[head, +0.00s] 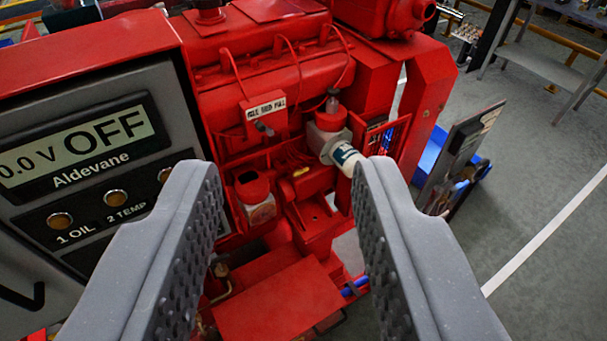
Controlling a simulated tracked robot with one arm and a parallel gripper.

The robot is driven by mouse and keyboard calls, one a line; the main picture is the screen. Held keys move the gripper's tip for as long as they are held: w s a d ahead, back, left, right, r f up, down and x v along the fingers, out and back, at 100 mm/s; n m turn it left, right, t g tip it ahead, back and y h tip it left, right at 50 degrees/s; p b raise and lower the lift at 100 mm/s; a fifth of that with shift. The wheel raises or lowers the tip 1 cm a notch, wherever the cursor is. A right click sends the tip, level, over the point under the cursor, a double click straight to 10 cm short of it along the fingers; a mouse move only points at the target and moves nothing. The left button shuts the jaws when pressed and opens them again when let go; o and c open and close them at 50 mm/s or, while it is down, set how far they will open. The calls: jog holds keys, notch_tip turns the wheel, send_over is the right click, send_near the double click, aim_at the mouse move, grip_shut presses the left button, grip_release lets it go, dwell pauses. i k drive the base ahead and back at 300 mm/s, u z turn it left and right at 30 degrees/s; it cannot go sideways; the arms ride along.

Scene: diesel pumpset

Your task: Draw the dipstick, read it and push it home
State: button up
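My gripper (288,178) is open, its two grey ridged fingers wide apart with nothing between the tips. Beyond and between them is the red diesel engine (245,80). I cannot make out the dipstick for certain in this view. A small red box with a white label, partly legible and ending in "PULL" (265,109), sits on the engine side with a dark knob below it. A small yellow mark (300,172) shows on the engine lower down. The fingers hide parts of the engine's lower side.
A grey control panel (100,150) at left reads "0.0 V OFF", with lamps below. A pale cylindrical fitting (345,158) stands close by the right fingertip. A red flat plate (280,300) lies below. At right are a dark upright board (460,150) and open grey floor (540,200).

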aim_at(297, 173)
jog(key=u, duration=0.05)
jog(key=k, duration=0.5)
jog(key=z, duration=0.5)
jog(key=i, duration=1.55)
jog(key=u, duration=0.7)
